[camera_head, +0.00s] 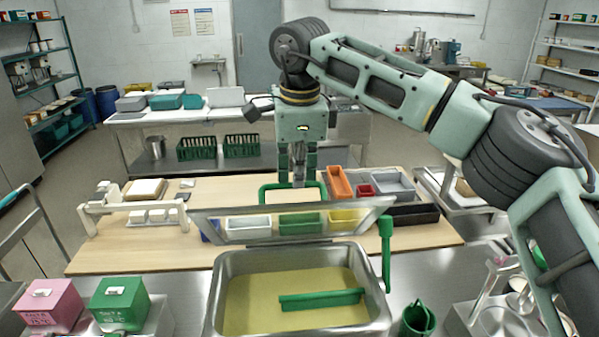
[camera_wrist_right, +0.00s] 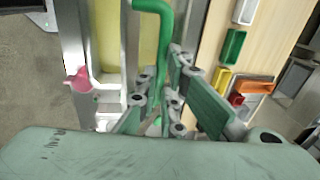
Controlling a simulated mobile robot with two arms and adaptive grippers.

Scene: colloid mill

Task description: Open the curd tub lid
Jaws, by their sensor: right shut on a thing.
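The steel curd tub (camera_head: 217,300) stands front and centre in the head view, with pale yellow curd (camera_head: 250,300) inside. Its see-through lid with a grey frame (camera_head: 376,209) is tilted up behind the tub, so the tub's top is uncovered. A green loop handle (camera_head: 265,192) shows at the lid's far edge. My right gripper (camera_head: 298,180) points down there and is shut on the handle. In the right wrist view the green handle (camera_wrist_right: 163,40) runs between the fingers (camera_wrist_right: 158,122). My left gripper is not in view.
A green bar (camera_head: 322,299) lies in the tub. A green lever (camera_head: 386,245) stands at its right rear corner. Coloured bins (camera_head: 340,184) sit on the wooden table (camera_head: 130,245) behind. Pink (camera_head: 50,305) and green boxes (camera_head: 120,303) stand at front left.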

